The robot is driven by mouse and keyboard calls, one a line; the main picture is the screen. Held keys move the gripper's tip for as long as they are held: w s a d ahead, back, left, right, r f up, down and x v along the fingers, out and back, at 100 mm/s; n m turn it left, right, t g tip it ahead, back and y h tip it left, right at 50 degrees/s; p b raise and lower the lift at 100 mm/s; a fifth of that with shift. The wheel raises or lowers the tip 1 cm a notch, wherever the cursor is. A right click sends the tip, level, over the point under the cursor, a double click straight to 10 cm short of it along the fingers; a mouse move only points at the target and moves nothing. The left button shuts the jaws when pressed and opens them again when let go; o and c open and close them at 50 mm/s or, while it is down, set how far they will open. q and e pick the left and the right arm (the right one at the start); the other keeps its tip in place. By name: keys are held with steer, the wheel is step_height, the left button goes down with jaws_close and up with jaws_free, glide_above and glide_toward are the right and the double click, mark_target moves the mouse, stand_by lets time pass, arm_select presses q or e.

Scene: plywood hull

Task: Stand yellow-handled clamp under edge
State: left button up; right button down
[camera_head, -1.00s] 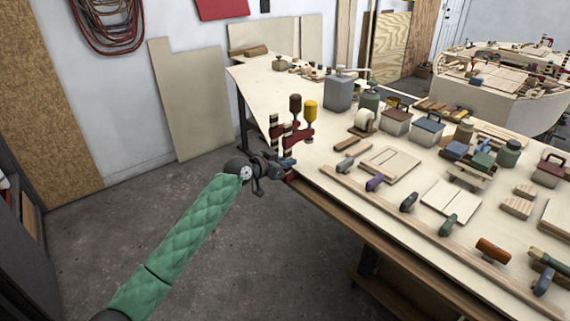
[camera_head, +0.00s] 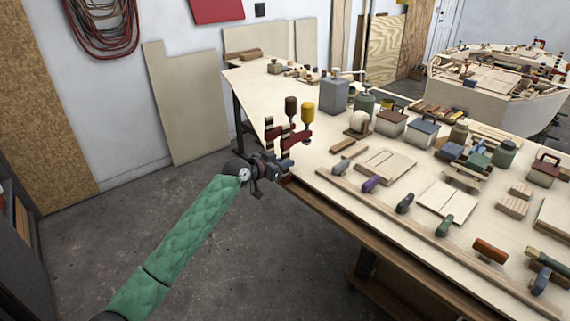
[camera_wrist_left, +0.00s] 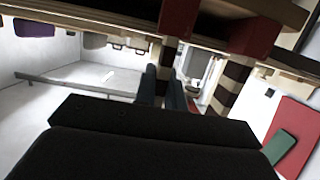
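The yellow-handled clamp (camera_head: 307,113) stands upright at the near left corner of the workbench, its red jaw level with the handle's foot and its striped bar running down at the edge. A like clamp with a dark brown handle (camera_head: 291,106) stands just left of it. My left gripper (camera_head: 284,164) is at the lower bar of the yellow-handled clamp. In the left wrist view, a striped bar (camera_wrist_left: 167,62) shows between the two dark blue fingers; whether they press on it I cannot tell. My right gripper is out of view.
The workbench (camera_head: 255,90) holds a grey canister (camera_head: 333,96), boxes, jars and wood panels. A plywood hull (camera_head: 495,97) stands behind. The floor left of the bench is clear.

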arm_select(q)
steer(key=o, duration=0.5)
steer(key=shift+r, duration=0.1)
